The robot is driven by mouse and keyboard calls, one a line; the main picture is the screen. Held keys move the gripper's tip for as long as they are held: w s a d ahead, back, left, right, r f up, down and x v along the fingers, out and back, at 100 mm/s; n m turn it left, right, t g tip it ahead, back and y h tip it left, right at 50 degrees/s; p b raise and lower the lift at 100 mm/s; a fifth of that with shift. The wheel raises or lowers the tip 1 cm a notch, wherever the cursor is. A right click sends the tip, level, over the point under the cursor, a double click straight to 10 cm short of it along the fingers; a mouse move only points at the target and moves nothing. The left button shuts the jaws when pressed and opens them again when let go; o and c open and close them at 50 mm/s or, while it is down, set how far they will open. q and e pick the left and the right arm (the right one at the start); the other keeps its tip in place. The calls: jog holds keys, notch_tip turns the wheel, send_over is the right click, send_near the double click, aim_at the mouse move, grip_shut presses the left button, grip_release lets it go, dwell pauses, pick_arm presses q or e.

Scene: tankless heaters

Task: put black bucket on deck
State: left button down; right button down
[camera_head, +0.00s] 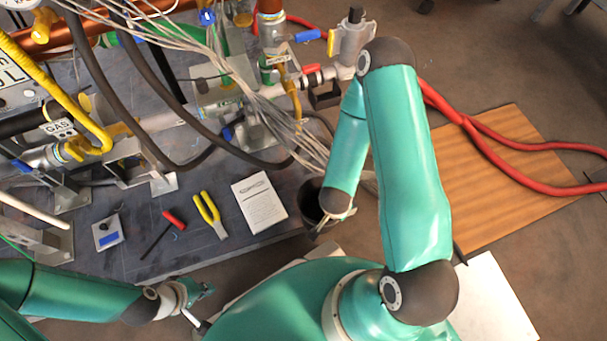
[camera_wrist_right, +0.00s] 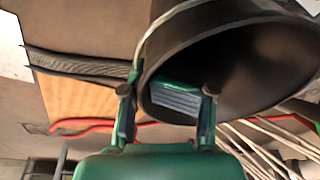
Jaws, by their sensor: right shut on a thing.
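The black bucket (camera_head: 309,203) is beside the right front edge of the dark grey bench, partly hidden behind my right arm. My right gripper (camera_head: 333,218) is shut on its rim. In the right wrist view the bucket (camera_wrist_right: 245,60) fills the upper right, its dark inside facing the camera, and my right gripper (camera_wrist_right: 168,98) is at its near wall. My left gripper (camera_head: 205,307) is open and empty at the lower left, well away from the bucket. A pale flat panel (camera_head: 492,302) shows beside my teal body; I cannot tell whether it is the deck.
The grey bench (camera_head: 165,255) carries a paper sheet (camera_head: 259,203), yellow-handled pliers (camera_head: 209,214), a red-handled tool (camera_head: 172,219) and a small box (camera_head: 108,232). Pipes and hanging cables crowd its back. Red hoses (camera_head: 490,150) cross a wooden board (camera_head: 500,205) on the right.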

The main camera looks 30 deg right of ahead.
jog(key=w+d+f+b, duration=0.1)
jog(key=w+d, duration=0.1)
jog(key=w, duration=0.6)
jog(key=w+d+f+b, duration=0.1)
jog(key=w+f, duration=0.1)
jog(key=w, duration=0.7)
jog(key=shift+d+f, duration=0.15)
jog(key=shift+d, duration=0.25)
jog(key=c, duration=0.6)
grip_release()
jog(key=shift+f, duration=0.1)
jog(key=shift+c, duration=0.2)
